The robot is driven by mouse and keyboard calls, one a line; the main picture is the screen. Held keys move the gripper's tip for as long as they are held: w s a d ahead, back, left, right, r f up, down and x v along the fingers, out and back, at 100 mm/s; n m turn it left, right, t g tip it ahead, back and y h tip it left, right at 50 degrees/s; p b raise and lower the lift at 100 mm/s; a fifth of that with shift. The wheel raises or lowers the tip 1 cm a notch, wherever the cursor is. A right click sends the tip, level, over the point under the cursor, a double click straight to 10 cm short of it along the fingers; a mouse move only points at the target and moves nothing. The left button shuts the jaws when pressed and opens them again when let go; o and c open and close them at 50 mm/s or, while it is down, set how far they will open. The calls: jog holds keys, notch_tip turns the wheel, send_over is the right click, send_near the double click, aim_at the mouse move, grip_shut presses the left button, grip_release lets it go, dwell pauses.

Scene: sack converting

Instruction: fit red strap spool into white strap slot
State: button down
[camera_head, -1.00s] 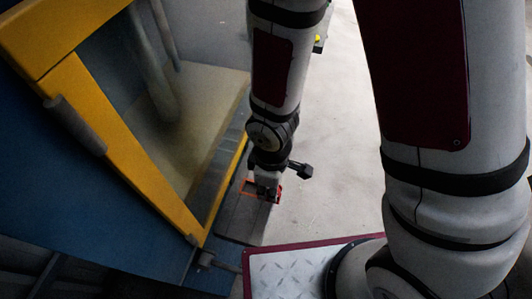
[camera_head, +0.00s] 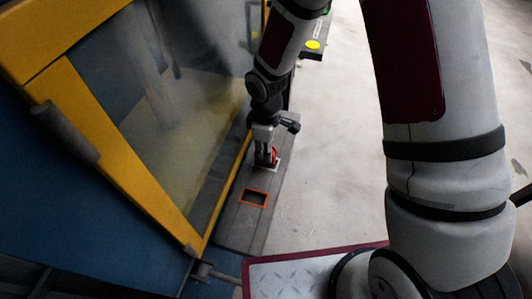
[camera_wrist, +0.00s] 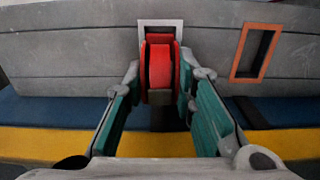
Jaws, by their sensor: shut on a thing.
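The red strap spool (camera_wrist: 160,66) is between the teal-padded fingers of my gripper (camera_wrist: 160,82), which is shut on it. In the head view the spool (camera_head: 273,156) shows as a small red patch at the fingertips. The white strap slot (camera_wrist: 160,24) is a white-framed opening in the grey ledge. The spool lines up with this frame and covers its lower part. In the head view a bit of the white frame (camera_head: 273,168) shows beside my gripper (camera_head: 267,162). I cannot tell how deep the spool sits in the slot.
An orange-framed slot (camera_head: 254,197) lies in the same grey ledge (camera_head: 235,228), nearer my base, and is empty. It is right of the spool in the wrist view (camera_wrist: 255,52). A yellow-framed machine window (camera_head: 130,160) stands close on the left. Open floor lies right.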

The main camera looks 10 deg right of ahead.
notch_tip(320, 180, down, 3)
jog(key=shift+r, duration=0.2)
jog(key=c, duration=1.3)
grip_release()
jog(key=shift+c, duration=0.2)
